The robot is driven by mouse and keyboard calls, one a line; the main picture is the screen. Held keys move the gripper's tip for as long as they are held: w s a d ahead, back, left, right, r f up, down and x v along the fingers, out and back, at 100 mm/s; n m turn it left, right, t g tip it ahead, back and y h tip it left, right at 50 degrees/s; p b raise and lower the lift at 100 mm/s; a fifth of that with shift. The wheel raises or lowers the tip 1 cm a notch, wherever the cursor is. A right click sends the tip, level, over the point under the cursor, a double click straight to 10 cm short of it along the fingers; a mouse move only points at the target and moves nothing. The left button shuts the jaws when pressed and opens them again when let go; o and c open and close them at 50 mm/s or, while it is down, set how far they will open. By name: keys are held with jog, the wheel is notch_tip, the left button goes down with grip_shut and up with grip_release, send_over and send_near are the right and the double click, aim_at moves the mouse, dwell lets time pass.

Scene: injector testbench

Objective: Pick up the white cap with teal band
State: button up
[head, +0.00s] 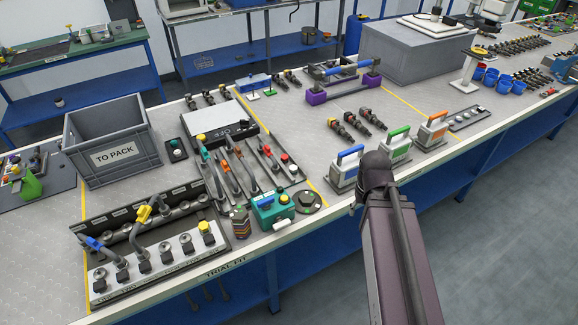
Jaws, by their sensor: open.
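A small white cap (177,155) stands on a dark plate right of the grey crate. It seems to have a greenish band, but it is too small to be sure. I cannot tell for certain which of these is the white cap with teal band. My arm rises at the lower right, in front of the bench, and its dark joint is near the bench edge. My gripper does not show in this view.
A grey TO PACK crate (113,152) stands at the left. A rack with hoses and fittings (150,250) fills the front left. Several handled blocks stand by my arm, including a green-handled one (397,146). A bare bench strip (310,150) lies mid-bench.

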jog(key=shift+w+d, duration=0.1)
jog(key=shift+d, duration=0.25)
jog(key=o, duration=0.3)
jog(key=shift+d, duration=0.1)
jog(key=shift+o, duration=0.3)
jog(key=shift+w+a+r+m, duration=0.1)
jog(key=shift+w+a+m, duration=0.15)
jog(key=shift+w, duration=0.25)
jog(key=w+a+r+m+p, duration=0.1)
jog(key=w+a+m, duration=0.4)
jog(key=w+a, duration=0.6)
jog(key=w+a+r+m+p, duration=0.2)
jog(key=w+a+m, duration=0.4)
jog(key=w+a, duration=0.5)
jog(key=w, duration=0.2)
jog(key=shift+w+r+p, duration=0.2)
jog(key=shift+w+p, duration=0.1)
jog(key=shift+w, duration=0.1)
